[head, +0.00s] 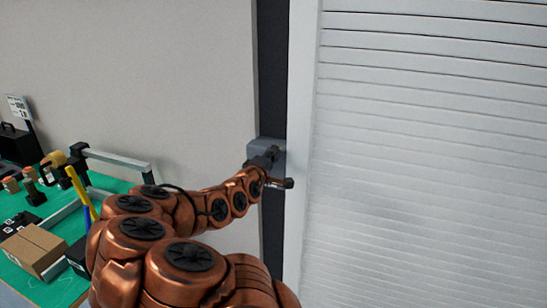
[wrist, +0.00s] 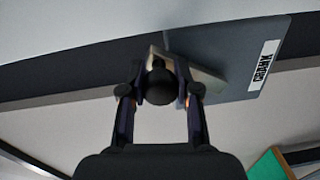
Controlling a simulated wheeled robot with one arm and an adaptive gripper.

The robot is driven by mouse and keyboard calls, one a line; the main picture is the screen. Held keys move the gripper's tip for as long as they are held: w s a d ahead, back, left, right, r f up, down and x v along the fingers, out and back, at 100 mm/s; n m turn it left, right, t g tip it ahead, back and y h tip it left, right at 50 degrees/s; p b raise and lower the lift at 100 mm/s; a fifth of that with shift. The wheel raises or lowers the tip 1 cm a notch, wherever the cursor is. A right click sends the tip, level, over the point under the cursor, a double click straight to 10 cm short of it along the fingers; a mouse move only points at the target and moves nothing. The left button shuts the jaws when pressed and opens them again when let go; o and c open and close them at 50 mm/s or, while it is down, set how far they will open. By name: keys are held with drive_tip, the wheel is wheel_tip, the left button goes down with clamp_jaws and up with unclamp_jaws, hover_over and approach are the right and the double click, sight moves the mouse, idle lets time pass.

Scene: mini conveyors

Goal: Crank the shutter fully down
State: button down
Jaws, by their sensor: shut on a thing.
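The grey crank box (head: 257,147) is mounted on a dark vertical strip beside the shutter. It also shows in the wrist view, with a "CRANK" label (wrist: 264,66). The round black crank knob (wrist: 160,88) is between the two fingers of my gripper (wrist: 160,83), which is shut on it. A pale metal part (wrist: 204,82) of the crank shows behind the knob. In the head view my gripper (head: 264,163) is at the crank box, and the knob is hard to tell apart there. The white slatted shutter (head: 430,160) fills the right side; its bottom edge is out of view.
A green-topped workbench (head: 50,285) stands at the lower left, holding a cardboard box (head: 34,248), tools and dark fixtures. A bare beige wall (head: 170,80) lies between bench and shutter. A white frame post (head: 301,110) borders the shutter.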

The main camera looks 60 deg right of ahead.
idle(0.3)
drive_tip(key=c, duration=0.8)
unclamp_jaws()
